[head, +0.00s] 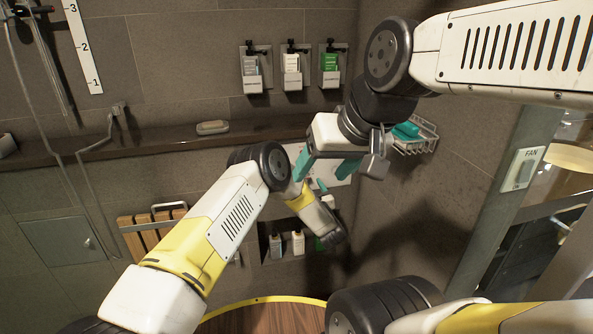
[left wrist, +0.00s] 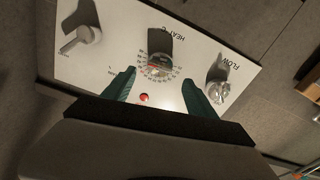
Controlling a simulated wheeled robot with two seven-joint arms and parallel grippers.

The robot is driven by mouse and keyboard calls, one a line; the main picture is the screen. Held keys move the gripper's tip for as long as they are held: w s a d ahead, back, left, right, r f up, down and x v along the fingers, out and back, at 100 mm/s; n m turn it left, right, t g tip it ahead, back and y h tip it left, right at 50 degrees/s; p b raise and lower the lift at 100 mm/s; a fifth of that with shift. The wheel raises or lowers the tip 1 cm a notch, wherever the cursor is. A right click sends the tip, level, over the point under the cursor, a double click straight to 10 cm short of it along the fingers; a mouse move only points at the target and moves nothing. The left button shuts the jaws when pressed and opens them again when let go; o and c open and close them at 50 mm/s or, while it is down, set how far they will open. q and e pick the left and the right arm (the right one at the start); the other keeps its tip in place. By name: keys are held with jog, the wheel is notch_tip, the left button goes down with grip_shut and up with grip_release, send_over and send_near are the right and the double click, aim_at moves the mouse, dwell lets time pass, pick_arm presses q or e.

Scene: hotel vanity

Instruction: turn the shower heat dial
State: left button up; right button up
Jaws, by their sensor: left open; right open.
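The heat dial (left wrist: 159,66) is a round metallic knob with a ring of scale marks on a white control panel (left wrist: 115,35), labelled HEAT °C. In the left wrist view my left gripper (left wrist: 157,84) is open, its teal fingers on either side of the dial's near side with a gap between. I cannot tell whether they touch the panel. In the head view the panel (head: 345,179) is mostly hidden behind my arms, and the dial cannot be made out. My right gripper (head: 326,167) is open and empty in front of the panel.
A flow knob (left wrist: 218,91), a lever (left wrist: 80,40) and a red button (left wrist: 144,97) share the panel. A wire basket (head: 418,138) hangs on the right wall. Bottles (head: 298,242) stand in a niche below, and dispensers (head: 292,70) hang above. A ledge (head: 170,137) crosses the back wall.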

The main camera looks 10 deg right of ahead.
pick_arm(q)
jog(key=w, duration=0.5)
jog(key=shift+w+a, duration=0.1)
jog(key=shift+w, duration=0.3)
jog(key=c, duration=1.4)
jog(key=shift+a+n, duration=0.1)
jog(key=shift+n, duration=4.2)
jog(key=shift+r, duration=0.1)
jog(key=o, duration=1.4)
